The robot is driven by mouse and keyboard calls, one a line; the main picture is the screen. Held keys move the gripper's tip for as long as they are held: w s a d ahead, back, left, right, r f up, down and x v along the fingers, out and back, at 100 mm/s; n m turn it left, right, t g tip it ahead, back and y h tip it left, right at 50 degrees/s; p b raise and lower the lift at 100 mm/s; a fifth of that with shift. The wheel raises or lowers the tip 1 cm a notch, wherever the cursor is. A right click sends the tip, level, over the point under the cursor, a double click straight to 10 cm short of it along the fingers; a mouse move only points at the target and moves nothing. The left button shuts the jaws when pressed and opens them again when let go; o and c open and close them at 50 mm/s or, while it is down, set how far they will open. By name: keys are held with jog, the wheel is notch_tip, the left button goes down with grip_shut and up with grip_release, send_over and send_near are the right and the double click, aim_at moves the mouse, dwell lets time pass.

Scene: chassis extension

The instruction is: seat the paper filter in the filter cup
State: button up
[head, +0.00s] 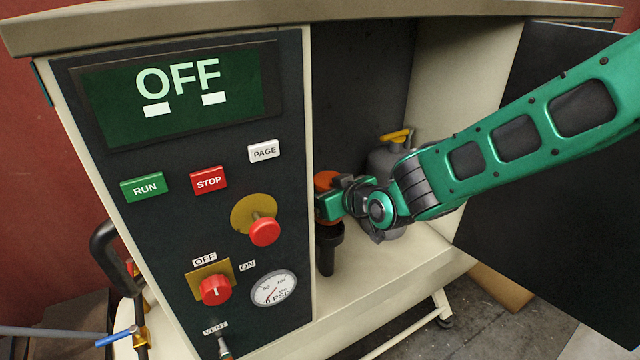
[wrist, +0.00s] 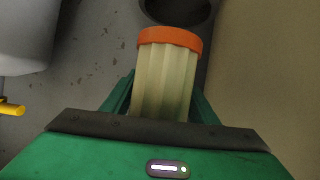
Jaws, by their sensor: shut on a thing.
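The paper filter (wrist: 165,80) is a cream pleated cylinder with an orange end cap, seen large in the wrist view. My gripper (wrist: 163,97) is shut on its sides. In the head view, orange of the filter (head: 325,181) shows at my gripper (head: 331,205), inside the open cabinet; the rest is mostly hidden. The filter cup (head: 327,250) is a black cylinder just below the gripper. Its dark round opening (wrist: 178,9) shows at the top edge of the wrist view, beyond the orange cap. I cannot tell whether filter and cup touch.
A grey tank (head: 383,163) with a yellow handle (head: 396,136) stands behind my arm; it also shows at the left of the wrist view (wrist: 25,40). The control panel (head: 185,230) borders the bay on the left. The open dark door (head: 550,220) is on the right.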

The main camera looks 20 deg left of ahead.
jog(key=shift+f, duration=1.2)
jog(key=shift+s+f, duration=0.1)
jog(key=shift+f, duration=1.5)
dwell(1.0)
jog(key=o, duration=1.3)
jog(key=v, duration=1)
jog(key=shift+s+d+r, duration=0.15)
jog(key=shift+d, duration=0.1)
